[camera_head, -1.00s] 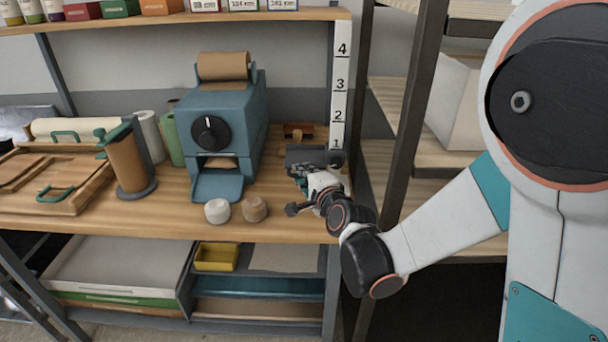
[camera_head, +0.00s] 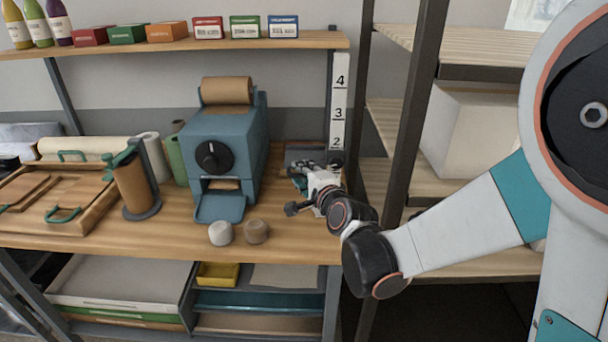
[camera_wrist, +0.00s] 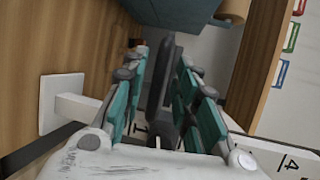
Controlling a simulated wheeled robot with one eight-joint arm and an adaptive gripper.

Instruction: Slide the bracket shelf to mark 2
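The bracket shelf (camera_head: 303,150) is a dark grey plate beside the white numbered strip (camera_head: 339,100) at the right of the bench. Its top edge is about level with the mark 2 label; label 1 is hidden in the head view. My gripper (camera_head: 304,172) is at the shelf's front. In the wrist view the dark plate (camera_wrist: 166,80) stands between my two teal-padded fingers (camera_wrist: 163,62), which close on it; exact contact is hard to see. The strip with the 4 (camera_wrist: 284,163) shows at the lower right there.
A blue machine (camera_head: 222,140) with a paper roll stands left of my gripper. Two small round knobs or weights (camera_head: 220,232) (camera_head: 256,231) sit near the bench's front edge. A dark rack post (camera_head: 409,110) rises right of the strip. Boxes line the upper shelf (camera_head: 180,45).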

